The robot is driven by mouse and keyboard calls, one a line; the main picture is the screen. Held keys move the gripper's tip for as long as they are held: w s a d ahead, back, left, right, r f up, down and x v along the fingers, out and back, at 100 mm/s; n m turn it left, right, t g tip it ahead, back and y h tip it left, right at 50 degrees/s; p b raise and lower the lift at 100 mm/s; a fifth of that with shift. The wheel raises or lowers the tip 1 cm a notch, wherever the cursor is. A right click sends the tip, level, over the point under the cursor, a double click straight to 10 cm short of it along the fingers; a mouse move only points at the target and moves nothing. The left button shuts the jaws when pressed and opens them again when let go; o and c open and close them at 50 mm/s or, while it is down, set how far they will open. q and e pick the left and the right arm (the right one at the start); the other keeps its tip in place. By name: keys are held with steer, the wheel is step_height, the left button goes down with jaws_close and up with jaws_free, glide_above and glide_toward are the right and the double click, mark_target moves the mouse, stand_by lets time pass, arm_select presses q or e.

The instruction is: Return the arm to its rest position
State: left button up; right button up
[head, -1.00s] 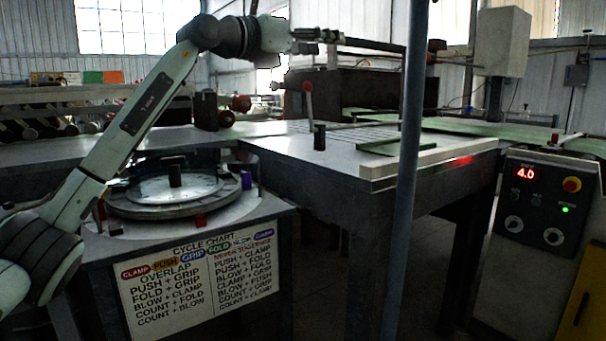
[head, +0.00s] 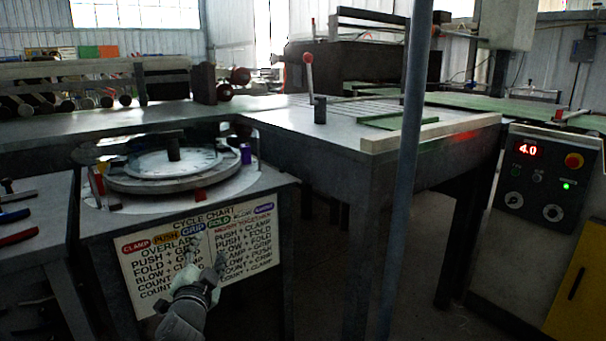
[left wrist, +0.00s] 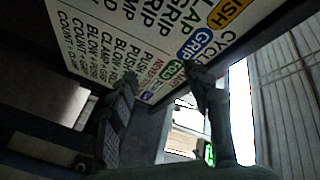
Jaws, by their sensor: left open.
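My left gripper (head: 207,254) is low in the head view, in front of the white cycle chart (head: 153,262) on the front of the dial stand. Its two fingers are apart with nothing between them. In the left wrist view the open fingers (left wrist: 160,88) show below the chart (left wrist: 110,30), which appears tilted. Whether a finger touches the chart I cannot tell. My right gripper is not in view.
Above the chart is a round dial (head: 165,172) with colored blocks around it. A blue-grey post (head: 402,190) stands in front of the worktable (head: 275,122). A control box (head: 547,185) reading 4.0 is at right. Tools lie on a side bench (head: 45,205) at left.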

arm_select(q)
steer(key=s+a+f+n+g+y, duration=0.1)
steer(key=s+a+f+n+g, duration=0.2)
steer(key=s+f, duration=0.65)
steer(key=s+a+f+n+g, duration=0.2)
steer(key=s+f+g, duration=0.3)
steer(key=f, duration=0.7)
steer(key=s+f+g, duration=0.2)
steer(key=s+f, duration=0.2)
steer(key=s, duration=0.4)
steer(key=s+f+n+g+h, duration=0.1)
steer(key=s+f+g, duration=0.1)
steer(key=s+f, duration=0.3)
steer(key=s+f+n+g, duration=0.1)
steer(key=s+f+g, duration=0.2)
steer(key=s, duration=0.9)
step_height(320, 180, down, 2)
steer(key=shift+s+f, duration=0.1)
steer(key=shift+s, duration=0.1)
